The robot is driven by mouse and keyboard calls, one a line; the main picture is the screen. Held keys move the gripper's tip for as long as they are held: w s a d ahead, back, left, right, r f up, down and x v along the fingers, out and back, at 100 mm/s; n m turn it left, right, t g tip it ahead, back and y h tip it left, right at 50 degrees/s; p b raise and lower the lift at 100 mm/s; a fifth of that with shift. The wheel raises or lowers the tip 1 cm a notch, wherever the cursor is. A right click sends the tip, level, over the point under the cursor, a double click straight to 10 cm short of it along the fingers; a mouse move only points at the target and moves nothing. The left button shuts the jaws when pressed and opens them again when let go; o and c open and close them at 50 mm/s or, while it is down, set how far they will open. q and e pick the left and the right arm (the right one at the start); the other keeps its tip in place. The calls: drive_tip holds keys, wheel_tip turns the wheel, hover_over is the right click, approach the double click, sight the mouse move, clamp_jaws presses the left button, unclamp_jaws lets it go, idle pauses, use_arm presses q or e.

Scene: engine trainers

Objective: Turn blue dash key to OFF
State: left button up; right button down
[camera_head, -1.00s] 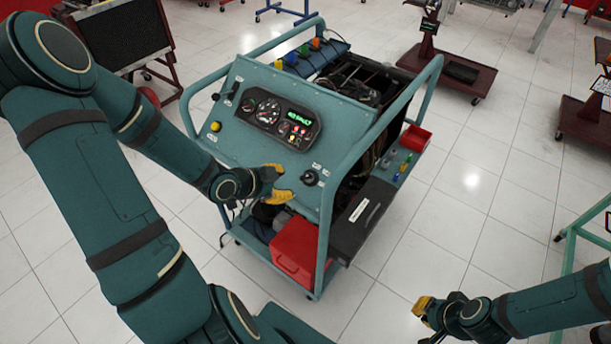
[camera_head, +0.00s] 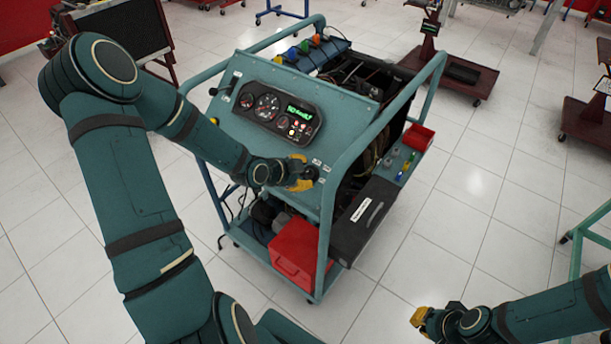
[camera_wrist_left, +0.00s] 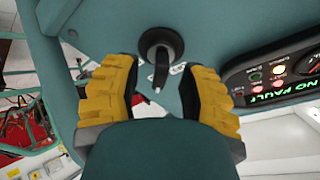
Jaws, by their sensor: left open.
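The dash key is a dark round switch (camera_wrist_left: 160,50) with a raised bar on the sloped teal panel. In the left wrist view it sits between and just beyond the yellow fingertips of my left gripper (camera_wrist_left: 158,90), which is open and apart from it on both sides. In the head view my left gripper (camera_head: 303,176) is at the panel's lower right, and the key (camera_head: 313,172) is partly hidden by it. No blue colour shows on the key. My right gripper (camera_head: 425,318) is at the lower right, far from the panel; its finger opening is unclear.
The instrument cluster (camera_head: 277,112) is lit, with green text reading "NO FAULT" in the wrist view (camera_wrist_left: 285,75). The cart's teal tube frame (camera_head: 335,170) runs close right of the key. A red box (camera_head: 297,250) and a black case (camera_head: 362,222) sit lower down.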

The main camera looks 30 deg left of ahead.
use_arm(q)
drive_tip(key=shift+w+d+f, duration=0.15)
drive_tip(key=shift+w+f, duration=0.25)
drive_tip(key=shift+w, duration=0.15)
drive_tip(key=shift+c, duration=0.4)
clamp_jaws()
drive_tip(key=shift+n, duration=0.3)
drive_tip(key=n+b, duration=0.2)
drive_tip(key=n, duration=0.1)
drive_tip(key=shift+n+t+y, duration=0.4)
drive_tip(key=n+y+b, duration=0.1)
drive_tip(key=n+b, duration=0.1)
drive_tip(key=n, duration=0.3)
drive_tip(key=shift+n, duration=0.3)
